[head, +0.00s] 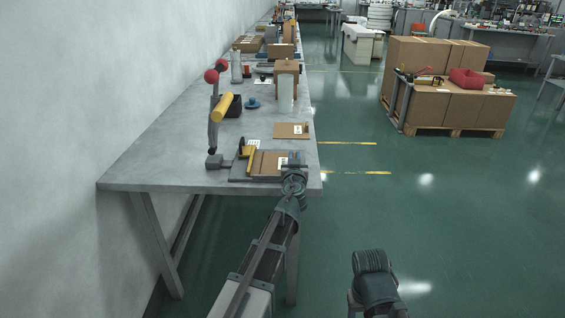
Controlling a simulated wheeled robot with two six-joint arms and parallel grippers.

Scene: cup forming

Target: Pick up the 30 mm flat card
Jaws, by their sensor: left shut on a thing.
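A brown flat card (268,169) with a white label lies on a dark board (236,171) near the front edge of the grey table. My left gripper (294,160) is at the card's right end and is shut on it. The jaws hide that end, so I cannot tell whether the card is lifted. Another brown card (289,131) with a white label lies further back on the table. I see part of my right arm at the lower right, but not its gripper jaws.
A yellow strip (251,160) stands at the board's left. A hand press with red knobs (211,77) and a yellow cylinder (222,106) stands at the table's left. A brown block (287,66) stands behind. Boxes on a pallet (446,108) stand right, across open green floor.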

